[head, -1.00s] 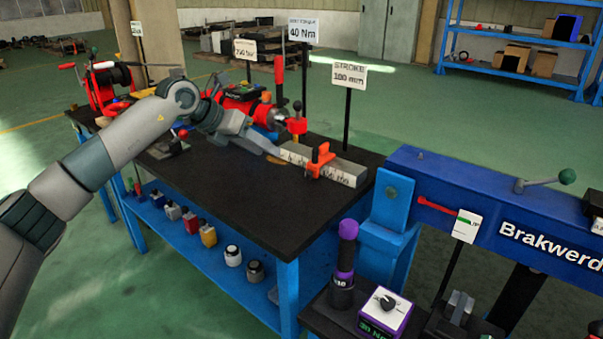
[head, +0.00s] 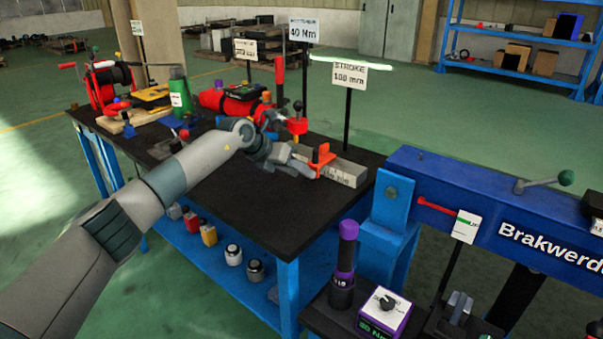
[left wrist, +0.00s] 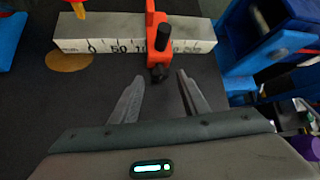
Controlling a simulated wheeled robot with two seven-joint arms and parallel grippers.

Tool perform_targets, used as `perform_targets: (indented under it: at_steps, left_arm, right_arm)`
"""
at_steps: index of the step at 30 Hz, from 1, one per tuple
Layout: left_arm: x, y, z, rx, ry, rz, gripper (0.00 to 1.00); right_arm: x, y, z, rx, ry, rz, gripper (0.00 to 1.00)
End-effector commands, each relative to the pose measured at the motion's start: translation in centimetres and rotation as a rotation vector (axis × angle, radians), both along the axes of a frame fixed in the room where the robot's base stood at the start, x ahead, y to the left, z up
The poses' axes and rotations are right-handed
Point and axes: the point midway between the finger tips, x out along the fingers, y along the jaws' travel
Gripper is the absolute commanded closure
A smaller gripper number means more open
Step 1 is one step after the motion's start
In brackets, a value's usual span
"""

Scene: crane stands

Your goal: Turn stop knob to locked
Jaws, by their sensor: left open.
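The orange stop (head: 321,158) sits across a grey scale bar (head: 347,172) on the black bench top. In the left wrist view the orange stop (left wrist: 153,45) straddles the bar, which is marked 0, 50 and on. My left gripper (head: 312,172) is close to the stop. In the left wrist view its two fingers (left wrist: 157,85) are open, with the knob just ahead of and between their tips, apart from them. My right gripper is not in view.
Signs on posts, among them the STROKE 100 mm sign (head: 348,76), stand behind the bar. A red cylinder tool (head: 235,103) lies further back left. The blue Brakwerd beam (head: 450,200) stands at right. The bench's front part is clear.

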Motion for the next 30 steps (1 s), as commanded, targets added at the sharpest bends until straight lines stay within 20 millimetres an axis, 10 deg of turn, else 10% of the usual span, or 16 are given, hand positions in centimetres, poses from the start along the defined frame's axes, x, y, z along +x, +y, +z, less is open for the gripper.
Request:
perform_targets:
  at_steps: [16, 21, 30]
  left_arm:
    - [0.72, -0.87, -1.06, -0.001, -0.001, 0.000, 0.59]
    - [0.72, -0.86, -1.06, -0.001, -0.001, 0.000, 0.99]
    - [0.70, -0.86, -0.99, 0.014, -0.011, 0.001, 1.00]
  right_arm:
    - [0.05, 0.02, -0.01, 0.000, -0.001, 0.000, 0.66]
    - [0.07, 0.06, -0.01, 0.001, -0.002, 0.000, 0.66]
    - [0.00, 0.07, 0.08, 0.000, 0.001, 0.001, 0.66]
